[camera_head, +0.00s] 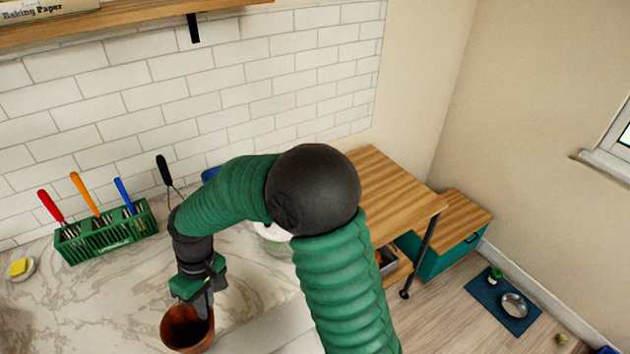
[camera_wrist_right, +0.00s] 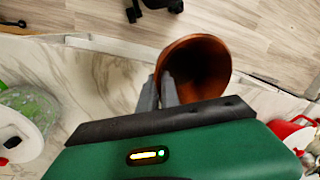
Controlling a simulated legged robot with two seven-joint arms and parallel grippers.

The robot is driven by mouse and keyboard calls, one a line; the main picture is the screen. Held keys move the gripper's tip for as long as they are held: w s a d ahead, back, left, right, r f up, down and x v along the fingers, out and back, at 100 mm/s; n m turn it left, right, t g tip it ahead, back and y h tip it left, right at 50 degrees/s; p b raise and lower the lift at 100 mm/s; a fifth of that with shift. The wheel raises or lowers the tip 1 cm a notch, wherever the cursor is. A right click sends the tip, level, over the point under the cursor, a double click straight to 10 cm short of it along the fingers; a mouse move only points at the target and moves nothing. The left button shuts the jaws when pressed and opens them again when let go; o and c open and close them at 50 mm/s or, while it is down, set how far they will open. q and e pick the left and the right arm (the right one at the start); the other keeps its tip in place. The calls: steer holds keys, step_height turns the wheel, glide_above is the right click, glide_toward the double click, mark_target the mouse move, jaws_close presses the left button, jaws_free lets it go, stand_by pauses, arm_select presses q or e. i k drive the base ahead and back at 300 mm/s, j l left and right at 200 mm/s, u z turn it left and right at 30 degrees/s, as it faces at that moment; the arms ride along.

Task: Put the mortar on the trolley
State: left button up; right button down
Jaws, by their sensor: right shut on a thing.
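The mortar (camera_head: 187,330) is a reddish-brown cup at the bottom of the head view, over the marble counter. My right gripper (camera_head: 202,303) is shut on its rim. In the right wrist view the mortar (camera_wrist_right: 205,68) shows its open, dark inside, with the grey fingers (camera_wrist_right: 160,92) at its near wall. I cannot tell whether the mortar touches the counter. The trolley (camera_head: 385,190) has a wooden top, a lower shelf and black legs on wheels. It stands right of the counter, partly hidden by my right arm. My left gripper is not in view.
A teal cabinet (camera_head: 440,258) is right of the trolley. A pet mat (camera_head: 502,300) with bowl lies on the floor. The visible trolley top looks clear.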

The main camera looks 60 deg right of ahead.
mark_target(375, 201)
steer(key=k+l+z, duration=0.1)
steer(key=l, duration=0.6)
steer(key=k+l+z, duration=0.1)
steer(key=l, duration=0.6)
steer(key=l+z, duration=0.1)
steer(key=l, duration=0.6)
steer(key=i+l, duration=0.15)
steer(key=l, duration=0.15)
